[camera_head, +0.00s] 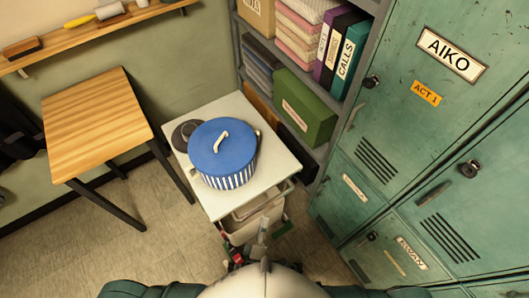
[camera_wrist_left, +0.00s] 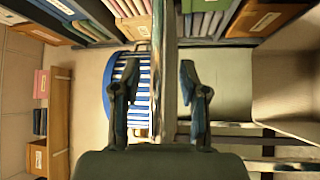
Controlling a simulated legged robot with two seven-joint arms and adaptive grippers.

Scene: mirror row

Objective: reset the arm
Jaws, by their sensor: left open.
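My left gripper shows in the left wrist view (camera_wrist_left: 158,68), its two dark fingers apart on either side of a shiny metal bar (camera_wrist_left: 164,110). The fingers stand clear of each other; I cannot tell whether either touches the bar. In the head view only small, partly hidden parts show low in the middle, below the white cart (camera_head: 223,203). A blue pot with a striped side (camera_head: 222,146) stands on the cart, lid on. It also shows behind the left finger in the wrist view (camera_wrist_left: 134,108). My right gripper is not in view.
A wooden table (camera_head: 96,120) stands at the left, with bare floor (camera_head: 60,245) in front. Shelves with binders (camera_head: 349,50) and a green box (camera_head: 303,108) rise behind the cart. Green lockers (camera_head: 440,120) close off the right side. A wall shelf (camera_head: 85,35) holds brushes.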

